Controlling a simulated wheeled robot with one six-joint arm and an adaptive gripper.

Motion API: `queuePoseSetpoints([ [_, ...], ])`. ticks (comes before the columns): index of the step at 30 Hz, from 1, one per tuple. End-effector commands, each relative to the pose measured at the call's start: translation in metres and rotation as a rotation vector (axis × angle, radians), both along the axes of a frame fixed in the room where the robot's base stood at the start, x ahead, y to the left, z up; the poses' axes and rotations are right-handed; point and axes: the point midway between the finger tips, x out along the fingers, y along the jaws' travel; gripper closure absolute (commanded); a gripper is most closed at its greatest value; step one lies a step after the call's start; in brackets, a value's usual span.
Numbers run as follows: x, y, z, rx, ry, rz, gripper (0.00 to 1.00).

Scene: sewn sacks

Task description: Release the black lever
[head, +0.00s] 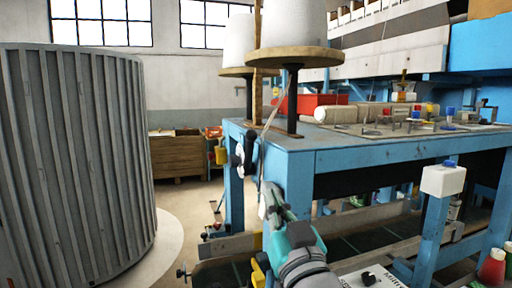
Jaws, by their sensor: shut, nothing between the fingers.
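A black lever-like part (249,150) shows on the near left corner of the blue sewing table, beside a small white plate (240,161). It is small, and I cannot tell its exact position or setting. My gripper (267,193) is below this part and in front of the table leg, pointing up and away from me. It is shut and empty. There seems to be a gap between its tips and the black part, but the depth is hard to judge.
The blue table (375,155) carries large thread cones (290,24) and a rolled sack cloth (336,115). A ribbed grey drum (75,160) stands at left. A white box on a blue post (443,181) stands at right.

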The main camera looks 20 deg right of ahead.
Motion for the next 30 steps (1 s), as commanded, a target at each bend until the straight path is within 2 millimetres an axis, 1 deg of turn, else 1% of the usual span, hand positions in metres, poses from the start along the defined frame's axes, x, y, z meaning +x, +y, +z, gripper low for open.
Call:
queuePoseSetpoints([
  [1, -0.001, 0.0, 0.01, 0.002, -0.011, 0.0, 1.0],
  [6, -0.002, 0.0, 0.026, 0.006, -0.023, -0.002, 1.0],
  [20, -0.001, -0.001, 0.029, 0.006, -0.024, -0.003, 1.0],
  [23, 0.005, -0.001, 0.031, 0.006, -0.024, -0.003, 1.0],
  [25, 0.013, -0.002, 0.034, 0.006, -0.024, -0.003, 1.0],
  [30, 0.04, -0.004, 0.045, 0.007, -0.024, -0.004, 1.0],
])
